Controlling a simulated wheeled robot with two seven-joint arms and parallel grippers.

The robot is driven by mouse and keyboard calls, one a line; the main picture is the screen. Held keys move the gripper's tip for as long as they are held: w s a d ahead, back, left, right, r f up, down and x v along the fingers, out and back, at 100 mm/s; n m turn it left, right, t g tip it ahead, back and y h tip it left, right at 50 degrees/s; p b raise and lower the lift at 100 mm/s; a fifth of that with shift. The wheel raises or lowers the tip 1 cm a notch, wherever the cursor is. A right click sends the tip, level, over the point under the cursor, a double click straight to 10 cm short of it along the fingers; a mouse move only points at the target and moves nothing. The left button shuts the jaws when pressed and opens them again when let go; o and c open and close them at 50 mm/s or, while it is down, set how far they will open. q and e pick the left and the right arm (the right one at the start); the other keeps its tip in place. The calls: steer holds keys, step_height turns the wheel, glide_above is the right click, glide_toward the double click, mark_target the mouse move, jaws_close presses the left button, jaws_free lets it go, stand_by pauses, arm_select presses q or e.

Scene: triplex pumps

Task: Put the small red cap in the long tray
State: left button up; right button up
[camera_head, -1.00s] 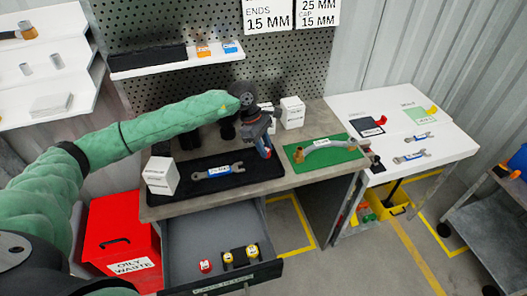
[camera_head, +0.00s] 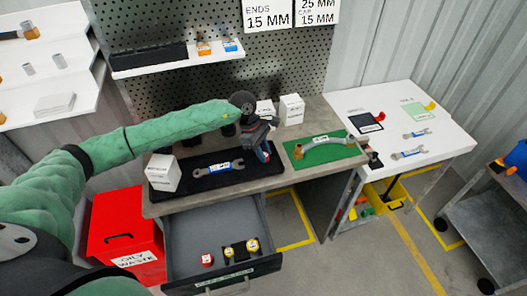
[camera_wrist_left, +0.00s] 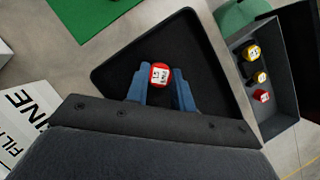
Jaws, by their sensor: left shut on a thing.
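My left gripper (camera_head: 263,153) is over the right end of the long black tray (camera_head: 240,182) on the workbench. In the left wrist view, its blue fingers (camera_wrist_left: 160,90) are shut on a small red cap (camera_wrist_left: 160,74) with a white label. The black tray (camera_wrist_left: 120,75) lies beneath the cap there; whether the cap touches it I cannot tell. In the head view the gripper hides the held cap. A wrench (camera_head: 218,168) lies in the tray. Another red cap (camera_head: 207,259) sits in the open drawer. My right gripper is not in view.
The open grey drawer (camera_head: 190,235) also holds yellow caps (camera_head: 252,245). A white box (camera_head: 163,172) stands at the tray's left end. White boxes (camera_head: 291,109) stand behind.

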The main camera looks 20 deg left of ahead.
arm_select(q)
steer(key=shift+f, duration=0.1)
steer(key=o, duration=0.9)
steer(key=shift+o, duration=0.2)
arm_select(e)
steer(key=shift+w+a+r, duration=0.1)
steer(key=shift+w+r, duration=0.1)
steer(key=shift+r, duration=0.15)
arm_select(q)
steer(key=shift+r, duration=0.2)
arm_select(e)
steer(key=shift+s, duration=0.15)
arm_select(q)
steer(key=shift+a+r, duration=0.2)
steer(key=shift+r, duration=0.1)
steer(key=b+v, duration=0.3)
steer(key=v, duration=0.2)
steer(key=shift+w, duration=0.1)
steer(key=shift+v, duration=0.85)
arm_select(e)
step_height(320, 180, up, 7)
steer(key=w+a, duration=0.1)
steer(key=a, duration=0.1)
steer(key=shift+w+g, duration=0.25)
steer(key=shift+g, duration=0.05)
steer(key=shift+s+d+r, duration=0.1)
